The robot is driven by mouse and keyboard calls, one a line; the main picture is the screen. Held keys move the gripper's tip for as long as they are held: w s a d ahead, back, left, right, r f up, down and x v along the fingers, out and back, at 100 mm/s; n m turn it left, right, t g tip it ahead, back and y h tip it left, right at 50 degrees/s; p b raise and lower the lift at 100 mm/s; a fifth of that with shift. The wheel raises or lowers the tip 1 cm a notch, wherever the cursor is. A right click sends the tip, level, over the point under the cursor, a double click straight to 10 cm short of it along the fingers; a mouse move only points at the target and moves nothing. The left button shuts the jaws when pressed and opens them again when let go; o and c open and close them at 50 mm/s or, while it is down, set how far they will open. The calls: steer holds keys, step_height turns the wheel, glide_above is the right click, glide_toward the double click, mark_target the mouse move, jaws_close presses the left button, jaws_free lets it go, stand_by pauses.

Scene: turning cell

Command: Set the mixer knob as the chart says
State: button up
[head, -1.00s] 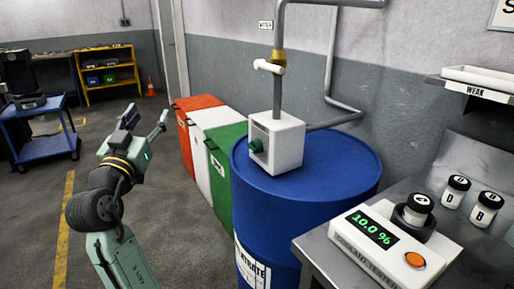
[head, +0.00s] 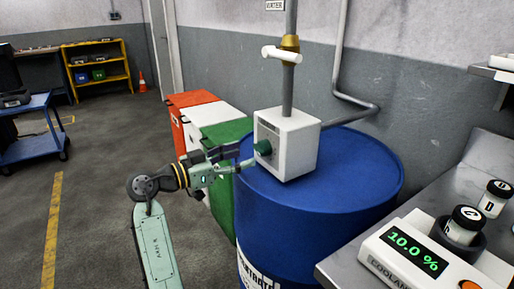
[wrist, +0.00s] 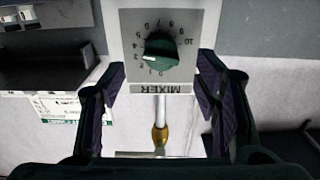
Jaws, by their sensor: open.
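The mixer (head: 296,145) is a white box on top of the blue drum (head: 330,180), with a dark green knob (head: 263,147) on its front. In the wrist view the knob (wrist: 160,52) shows ahead on a numbered dial, above an upside-down MIXER label (wrist: 163,89). Its white pointer points left, near the 3. My gripper (head: 236,158) is open in front of the knob; in the wrist view its fingers (wrist: 157,80) stand to either side of the dial, holding nothing. I cannot tell whether they touch anything. The chart is not legible in any view.
The coolant tester (head: 390,262) on the metal bench at right reads 10.0 %, with a black-capped jar (head: 463,226) in it. Another jar (head: 495,199) stands beside it. Green, white and red bins line the wall behind my gripper. A water pipe (head: 290,90) rises from the mixer.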

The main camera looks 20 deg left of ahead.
mark_target(257, 149)
steer(key=p+x, duration=0.1)
steer(key=x, duration=0.4)
steer(key=shift+w+d, duration=0.15)
steer(key=shift+w, duration=0.15)
steer(key=shift+c, duration=0.3)
steer(key=c, duration=1.1)
